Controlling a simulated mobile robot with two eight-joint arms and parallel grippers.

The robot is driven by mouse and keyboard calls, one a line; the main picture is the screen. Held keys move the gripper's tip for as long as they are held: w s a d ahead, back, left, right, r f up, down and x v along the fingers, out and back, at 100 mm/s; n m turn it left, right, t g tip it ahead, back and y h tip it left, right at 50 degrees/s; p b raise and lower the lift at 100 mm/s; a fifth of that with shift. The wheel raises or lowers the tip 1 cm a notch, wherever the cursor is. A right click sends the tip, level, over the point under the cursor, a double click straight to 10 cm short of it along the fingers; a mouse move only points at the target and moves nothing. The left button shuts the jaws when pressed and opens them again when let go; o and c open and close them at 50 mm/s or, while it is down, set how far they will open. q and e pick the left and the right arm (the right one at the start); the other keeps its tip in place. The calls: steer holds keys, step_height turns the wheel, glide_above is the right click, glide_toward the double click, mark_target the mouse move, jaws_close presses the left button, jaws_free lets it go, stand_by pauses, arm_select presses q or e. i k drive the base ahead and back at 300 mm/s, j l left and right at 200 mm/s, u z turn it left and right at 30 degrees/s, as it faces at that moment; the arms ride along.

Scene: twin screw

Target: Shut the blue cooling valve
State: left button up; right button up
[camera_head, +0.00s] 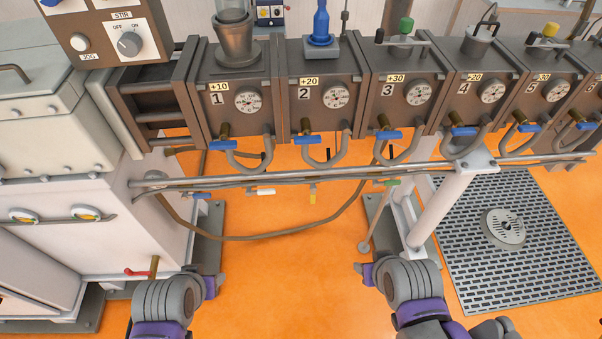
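Several blue-handled valves sit in a row under the numbered barrel blocks; they include the handles under block 1 (222,144), block 2 (306,139) and block 3 (388,136). Another blue handle (196,194) is on the long lower pipe, at its left end. I cannot tell from the picture which one is the cooling valve. These blue handles lie roughly crosswise in the picture. My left gripper (219,283) is low at left centre, below the lower blue handle and apart from it. My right gripper (360,268) is low at right centre, touching no valve. Neither finger gap shows clearly.
The lower pipe also carries white (265,191), yellow (312,197) and green (391,183) handles. A red-handled valve (138,272) is on the left cabinet. A white support leg (438,212) and floor grate (465,260) stand at right. Orange floor between my grippers is clear.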

mark_target(186, 197)
steer(key=i+l, duration=0.1)
steer(key=l, duration=0.25)
steer(key=i+l, duration=0.15)
steer(key=l, duration=0.2)
steer(key=i+l, duration=0.1)
steer(key=l, duration=0.25)
steer(key=i+l+u, duration=0.1)
steer(key=l+u, duration=0.2)
steer(key=i+l+u, duration=0.1)
steer(key=l+u, duration=0.25)
steer(key=l, duration=0.2)
steer(key=u, duration=1.15)
